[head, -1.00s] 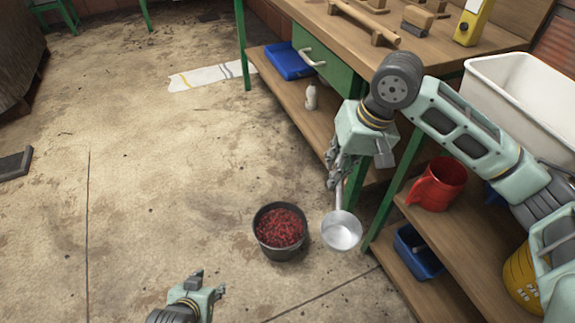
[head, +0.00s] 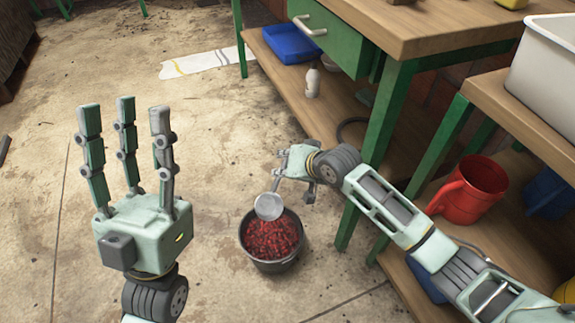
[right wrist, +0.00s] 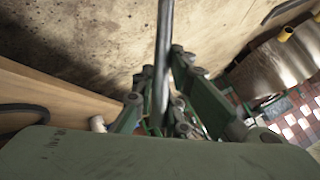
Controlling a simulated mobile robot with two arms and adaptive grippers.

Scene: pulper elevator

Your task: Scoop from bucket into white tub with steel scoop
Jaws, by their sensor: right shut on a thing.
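A dark bucket (head: 272,262) filled with red berries (head: 268,238) stands on the floor in the head view. The steel scoop (head: 268,206) is at the bucket's far rim, its round bowl overlapping the rim in the picture; I cannot tell if they touch. My right gripper (head: 283,170) is shut on the scoop's handle, whose shaft also shows in the right wrist view (right wrist: 164,60). My left gripper (head: 125,150) is raised at the left, fingers spread upward, open and empty. The white tub (head: 546,75) stands on the bench at the upper right, cut off by the frame.
A red jug (head: 470,190) and blue containers stand on the lower shelf at the right. A workbench (head: 400,35) with green legs, a blue tray (head: 290,44) and a white bottle (head: 312,84) stand behind.

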